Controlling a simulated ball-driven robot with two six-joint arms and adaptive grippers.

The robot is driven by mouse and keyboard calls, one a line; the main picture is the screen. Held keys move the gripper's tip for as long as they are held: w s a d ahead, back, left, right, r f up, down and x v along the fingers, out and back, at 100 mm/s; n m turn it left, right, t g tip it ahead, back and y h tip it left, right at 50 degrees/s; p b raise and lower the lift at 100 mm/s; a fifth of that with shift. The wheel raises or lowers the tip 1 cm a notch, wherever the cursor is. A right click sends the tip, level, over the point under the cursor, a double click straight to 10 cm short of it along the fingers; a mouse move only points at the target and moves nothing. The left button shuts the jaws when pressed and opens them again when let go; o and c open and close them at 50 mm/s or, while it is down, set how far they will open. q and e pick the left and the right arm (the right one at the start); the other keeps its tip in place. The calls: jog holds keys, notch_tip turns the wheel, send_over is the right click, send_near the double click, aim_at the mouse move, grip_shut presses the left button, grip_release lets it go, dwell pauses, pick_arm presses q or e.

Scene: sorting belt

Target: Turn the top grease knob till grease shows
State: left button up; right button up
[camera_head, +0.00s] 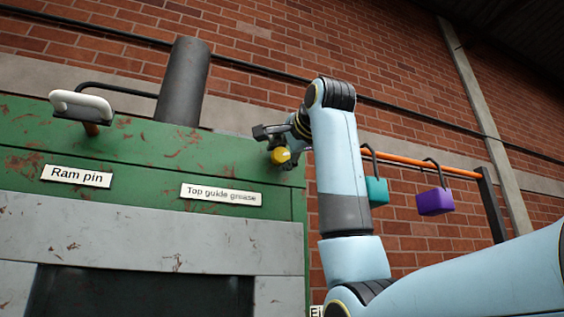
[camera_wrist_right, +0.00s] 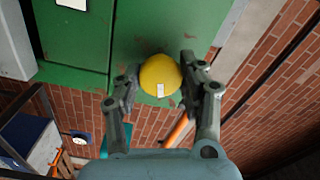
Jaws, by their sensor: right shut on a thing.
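The yellow grease knob (camera_head: 280,156) sits at the upper right corner of the green machine (camera_head: 150,150), beside the "Top guide grease" label (camera_head: 221,194). My right gripper (camera_head: 274,140) is at the knob, its arm rising from the lower right. In the right wrist view the round yellow knob (camera_wrist_right: 160,76), with a small white mark on its face, is between the two fingers of my right gripper (camera_wrist_right: 158,80), which is shut on it. I see no grease around the knob. My left gripper is not in view.
A "Ram pin" label (camera_head: 76,176) and a white-handled lever (camera_head: 81,105) are on the machine's left. A grey cylinder (camera_head: 183,82) stands on top. A teal padlock (camera_head: 376,191) and a purple padlock (camera_head: 435,201) hang from an orange rail (camera_head: 420,165) behind my right arm.

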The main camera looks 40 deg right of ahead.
jog(key=shift+m+b, duration=0.75)
jog(key=shift+m, duration=0.85)
jog(key=o, duration=1.2)
jog(key=v, duration=1.2)
jog(key=shift+f, duration=0.1)
